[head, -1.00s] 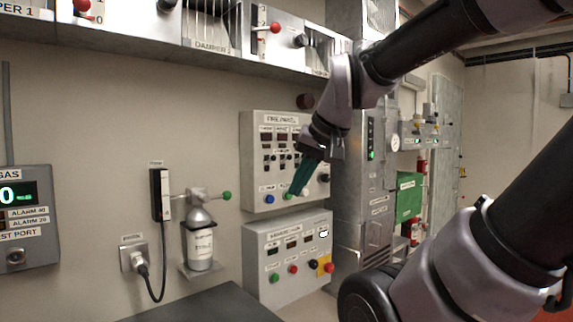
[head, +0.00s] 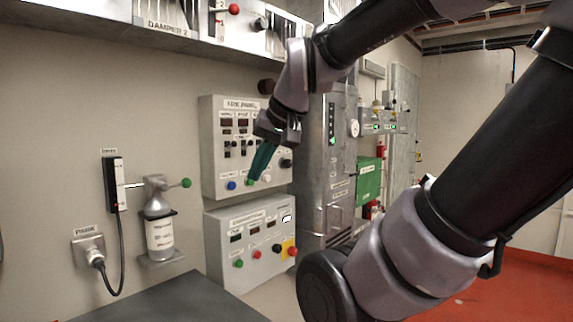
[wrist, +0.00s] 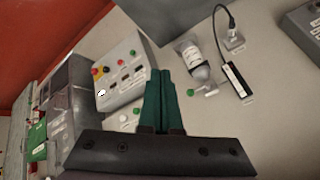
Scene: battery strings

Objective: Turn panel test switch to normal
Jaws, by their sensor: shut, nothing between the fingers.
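The fire panel (head: 205,150) is a light grey wall box in the head view. It has small displays, rows of small dark switches and a bottom row with blue and green buttons. Its lettering is too small for me to tell which switch is the panel test switch or how it is set. My gripper (head: 252,179) is shut and empty, its green fingers pointing down and left in front of the panel's lower right part, hiding some controls. I cannot tell whether it touches. In the wrist view, the shut fingers (wrist: 160,74) partly cover the panel (wrist: 116,124).
A second grey control box (head: 222,270) with coloured buttons sits below the fire panel. A cylinder (head: 160,232) on a bracket and a power socket (head: 90,252) are to the left. A dark table top (head: 175,303) is in front. A tall metal cabinet (head: 340,180) stands right.

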